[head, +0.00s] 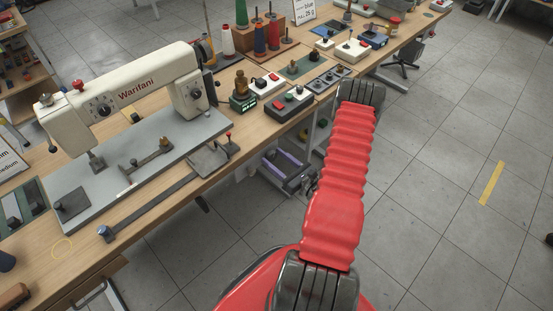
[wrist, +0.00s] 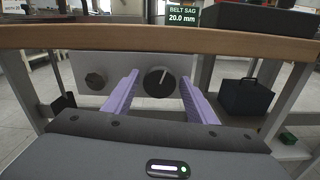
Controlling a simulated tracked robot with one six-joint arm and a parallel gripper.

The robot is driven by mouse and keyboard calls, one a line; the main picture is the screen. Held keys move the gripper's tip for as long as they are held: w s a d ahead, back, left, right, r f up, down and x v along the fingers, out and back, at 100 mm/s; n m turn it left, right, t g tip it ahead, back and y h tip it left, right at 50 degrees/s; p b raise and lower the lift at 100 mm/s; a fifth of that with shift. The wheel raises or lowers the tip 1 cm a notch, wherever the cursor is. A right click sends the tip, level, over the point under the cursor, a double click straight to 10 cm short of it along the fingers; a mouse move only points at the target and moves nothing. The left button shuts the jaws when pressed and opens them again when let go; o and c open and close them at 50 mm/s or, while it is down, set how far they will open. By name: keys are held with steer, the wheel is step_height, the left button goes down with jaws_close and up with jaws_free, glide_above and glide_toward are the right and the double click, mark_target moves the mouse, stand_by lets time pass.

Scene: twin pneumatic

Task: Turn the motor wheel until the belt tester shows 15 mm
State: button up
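The belt tester display (wrist: 182,17) reads "BELT SAG 20.0 mm" above the table edge in the wrist view. Below the edge, a pale panel (wrist: 125,73) carries a round black wheel (wrist: 159,81) with a white pointer line, tilted slightly right of upright. My gripper (wrist: 160,79) has two purple fingers, spread apart on either side of the wheel with gaps; I see no contact. In the head view my gripper (head: 287,170) is low beside the table's front edge, and the wheel is hidden there.
A smaller dark knob (wrist: 95,81) sits left of the wheel on the panel. The wooden tabletop edge (wrist: 110,37) runs just above my fingers. A dark box (wrist: 246,96) stands at right. A sewing machine (head: 130,95) stands on the table; open floor (head: 440,190) lies right.

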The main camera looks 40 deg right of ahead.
steer(key=c, duration=0.7)
steer(key=shift+d, duration=0.2)
steer(key=shift+c, duration=0.7)
steer(key=shift+a, duration=0.1)
